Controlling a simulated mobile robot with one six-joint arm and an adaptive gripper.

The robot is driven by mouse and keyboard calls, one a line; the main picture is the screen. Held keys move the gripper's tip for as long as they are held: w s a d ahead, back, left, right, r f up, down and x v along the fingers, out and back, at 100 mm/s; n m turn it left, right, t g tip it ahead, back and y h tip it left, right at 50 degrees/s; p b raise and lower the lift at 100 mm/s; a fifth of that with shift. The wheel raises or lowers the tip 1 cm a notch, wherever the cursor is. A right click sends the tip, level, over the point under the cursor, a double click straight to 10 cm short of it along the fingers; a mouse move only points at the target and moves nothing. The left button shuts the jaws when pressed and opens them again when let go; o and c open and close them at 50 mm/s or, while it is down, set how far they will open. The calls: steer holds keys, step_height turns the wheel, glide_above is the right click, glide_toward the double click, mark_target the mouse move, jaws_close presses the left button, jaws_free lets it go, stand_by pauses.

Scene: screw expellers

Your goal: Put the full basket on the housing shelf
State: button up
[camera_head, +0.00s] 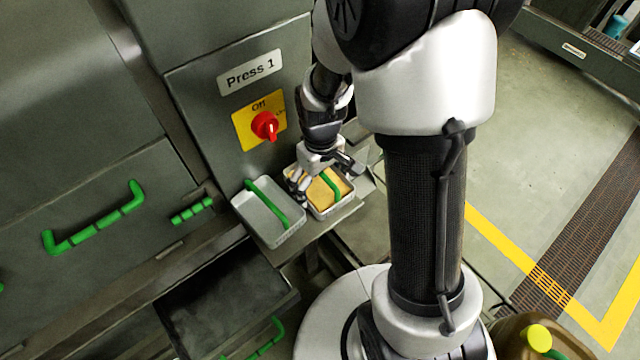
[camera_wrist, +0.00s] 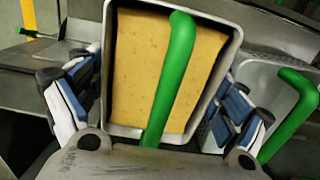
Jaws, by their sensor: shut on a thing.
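The full basket (camera_head: 343,187) is a light metal tray with yellow-tan contents and a green handle. It also fills the middle of the wrist view (camera_wrist: 137,75). My gripper (camera_head: 322,176) has its fingers on opposite sides of this basket; in the wrist view the fingers (camera_wrist: 157,105) flank its walls. The housing shelf (camera_head: 340,217) is the narrow metal ledge below the Press 1 panel. The full basket is over or on its right part; I cannot tell whether it touches. An empty basket (camera_head: 262,217) with a green handle stands close to its left.
The Press 1 panel has a red knob (camera_head: 265,126) on a yellow plate marked Off. A dark open tray or drawer (camera_head: 225,310) lies below left. A green-handled front (camera_head: 95,220) is at left. A container with a yellow cap (camera_head: 538,338) stands on the floor at lower right.

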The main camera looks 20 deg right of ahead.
steer(key=shift+f, duration=0.3)
steer(key=shift+f, duration=0.1)
steer(key=shift+f, duration=0.15)
steer(key=o, duration=0.9)
steer(key=shift+w, duration=0.1)
